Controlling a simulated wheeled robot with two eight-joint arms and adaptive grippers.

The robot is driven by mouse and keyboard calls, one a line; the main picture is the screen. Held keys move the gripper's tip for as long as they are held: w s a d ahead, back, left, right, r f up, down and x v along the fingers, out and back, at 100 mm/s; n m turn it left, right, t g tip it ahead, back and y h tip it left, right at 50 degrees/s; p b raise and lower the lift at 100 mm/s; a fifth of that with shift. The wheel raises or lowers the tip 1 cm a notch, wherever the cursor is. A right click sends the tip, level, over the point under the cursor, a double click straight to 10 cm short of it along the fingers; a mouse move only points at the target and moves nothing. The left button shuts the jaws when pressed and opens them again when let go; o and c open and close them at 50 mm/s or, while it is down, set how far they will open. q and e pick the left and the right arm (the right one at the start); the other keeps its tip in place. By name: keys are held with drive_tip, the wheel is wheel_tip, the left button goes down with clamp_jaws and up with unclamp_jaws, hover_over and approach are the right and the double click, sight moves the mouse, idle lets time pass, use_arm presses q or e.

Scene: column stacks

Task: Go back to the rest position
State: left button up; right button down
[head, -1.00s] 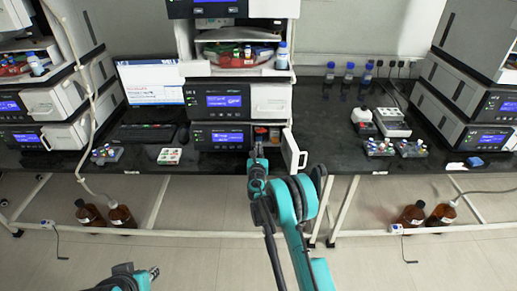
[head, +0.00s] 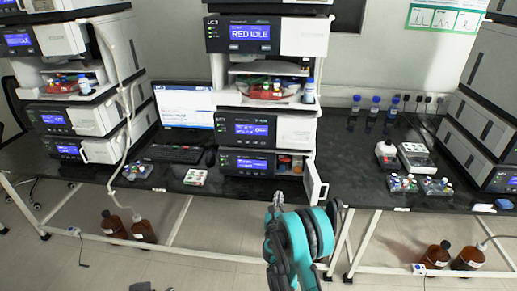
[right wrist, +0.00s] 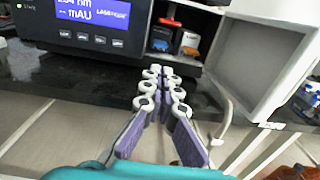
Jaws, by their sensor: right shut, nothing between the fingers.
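My right gripper (head: 278,198) is in front of the bench edge, just below the open compartment of the lowest unit in the middle column stack. In the right wrist view its two fingers (right wrist: 161,82) lie close together, shut with nothing between them. The compartment (right wrist: 178,38) shows small dark, blue and orange items inside. Its white door (head: 315,181) stands open to the right of the gripper and also shows in the right wrist view (right wrist: 262,62). Of my left gripper (head: 140,287) only a dark sliver shows at the bottom edge; its fingers are out of frame.
Column stacks stand at left and right. Brown bottles (head: 143,229) stand on the floor below. The floor before the bench is mostly clear.

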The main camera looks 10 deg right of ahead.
drive_tip(key=s+d+r+m+g, duration=0.3)
drive_tip(key=s+r+m, duration=0.4)
drive_tip(key=r+m, duration=0.15)
drive_tip(key=s+d+r+m+g, duration=0.25)
drive_tip(key=s+r+m, duration=0.4)
drive_tip(key=m, duration=0.35)
drive_tip(key=s+a+f+m+g+y, duration=0.1)
drive_tip(key=s+a+m+y, duration=0.1)
drive_tip(key=s, duration=0.6)
drive_tip(key=s+a+m+g+y, duration=0.1)
drive_tip(key=s+a+m+g, duration=0.1)
drive_tip(key=s+a+m, duration=0.2)
drive_tip(key=s+a+f+m+g+y, duration=0.1)
drive_tip(key=s+a+m+y, duration=0.1)
drive_tip(key=s+m, duration=0.6)
drive_tip(key=s, duration=0.6)
drive_tip(key=shift+a+f+g+y, duration=0.3)
drive_tip(key=shift+a+f+g, duration=0.05)
drive_tip(key=shift+a, duration=0.05)
